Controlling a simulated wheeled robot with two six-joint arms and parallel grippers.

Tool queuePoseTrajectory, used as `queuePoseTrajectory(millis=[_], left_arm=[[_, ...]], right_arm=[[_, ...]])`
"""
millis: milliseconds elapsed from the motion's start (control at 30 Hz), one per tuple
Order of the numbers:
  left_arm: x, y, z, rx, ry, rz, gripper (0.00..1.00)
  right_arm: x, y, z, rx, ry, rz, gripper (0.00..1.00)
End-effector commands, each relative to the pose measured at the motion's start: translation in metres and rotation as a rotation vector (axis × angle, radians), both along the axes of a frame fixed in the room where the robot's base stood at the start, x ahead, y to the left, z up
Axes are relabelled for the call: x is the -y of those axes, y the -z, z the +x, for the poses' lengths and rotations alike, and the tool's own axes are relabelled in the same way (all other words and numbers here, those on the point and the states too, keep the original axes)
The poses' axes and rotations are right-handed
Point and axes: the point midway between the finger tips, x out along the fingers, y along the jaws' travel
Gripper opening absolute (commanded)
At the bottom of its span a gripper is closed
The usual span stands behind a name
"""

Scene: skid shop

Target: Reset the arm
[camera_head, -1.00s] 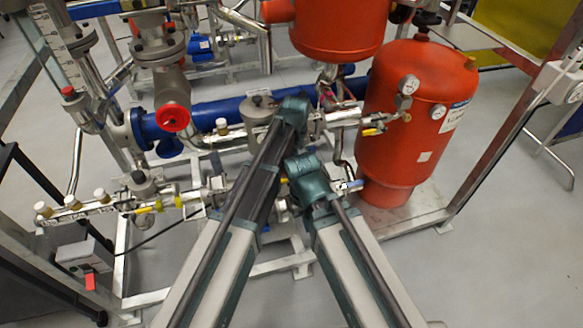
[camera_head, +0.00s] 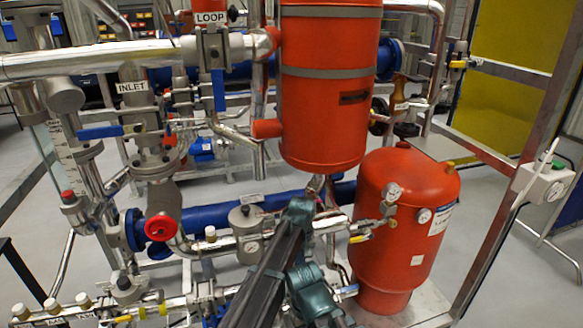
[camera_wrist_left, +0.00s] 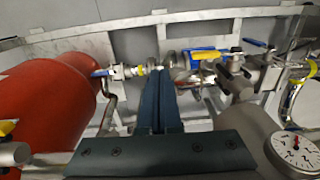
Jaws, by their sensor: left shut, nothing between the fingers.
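In the left wrist view my left gripper (camera_wrist_left: 158,74) is shut, its two dark fingers together with nothing between them. The fingers point toward valves and pipe fittings, and I cannot tell whether they touch anything. In the head view my left arm (camera_head: 268,272) rises from the bottom centre to a teal joint in front of the pipes. Neither gripper's fingertips can be made out in the head view.
A red tank (camera_head: 402,225) stands right of my arms, and a red cylinder (camera_head: 325,110) hangs above them. A blue pipe (camera_head: 205,218), a red-capped valve (camera_head: 159,228) and silver pipes lie behind and left. A metal frame post (camera_head: 520,165) stands at right. Floor shows beyond it.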

Motion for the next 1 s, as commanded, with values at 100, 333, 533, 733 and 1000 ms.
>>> queuePoseTrajectory(millis=[100,333,533,733,1000], left_arm=[[-0.040,0.000,-0.027,0.007,0.025,-0.005,0.00],[-0.126,0.000,-0.090,0.034,0.126,-0.017,0.00],[-0.169,0.000,-0.130,0.052,0.188,-0.018,0.00],[-0.198,0.000,-0.166,0.066,0.237,-0.015,0.00],[-0.188,-0.010,-0.186,0.050,0.323,-0.004,0.00]], right_arm=[[0.000,0.000,0.000,0.000,0.000,0.000,0.00],[0.000,0.000,0.000,0.000,0.000,0.000,0.00],[0.000,0.000,0.000,0.000,0.000,0.000,0.00],[0.000,0.000,0.000,0.000,0.000,0.000,0.00],[0.000,-0.010,0.000,0.000,0.000,0.000,0.00]])
